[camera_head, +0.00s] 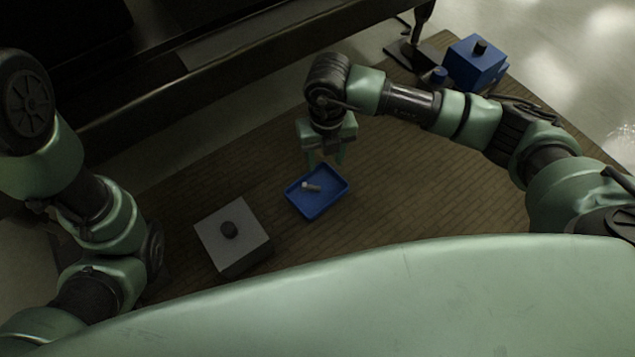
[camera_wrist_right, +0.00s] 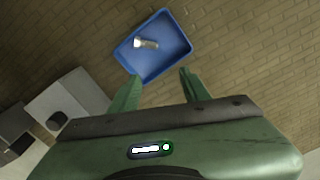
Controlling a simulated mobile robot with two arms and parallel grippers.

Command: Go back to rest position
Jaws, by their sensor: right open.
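My right gripper (camera_head: 325,158) is above the far edge of a blue tray (camera_head: 327,206) on the brown mat. Its two green fingers are apart with nothing between them; they also show in the right wrist view (camera_wrist_right: 158,88). A small pale metal part (camera_head: 311,186) lies in the tray, apart from the fingers. It also shows in the right wrist view (camera_wrist_right: 147,43). My left arm is at the left edge of the head view; its gripper cannot be made out.
A blue block with a black knob (camera_head: 474,62) and a small blue piece (camera_head: 439,75) stand at the far right. A dark bench (camera_head: 250,50) runs along the back. The brown mat (camera_head: 420,190) is clear right of the tray.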

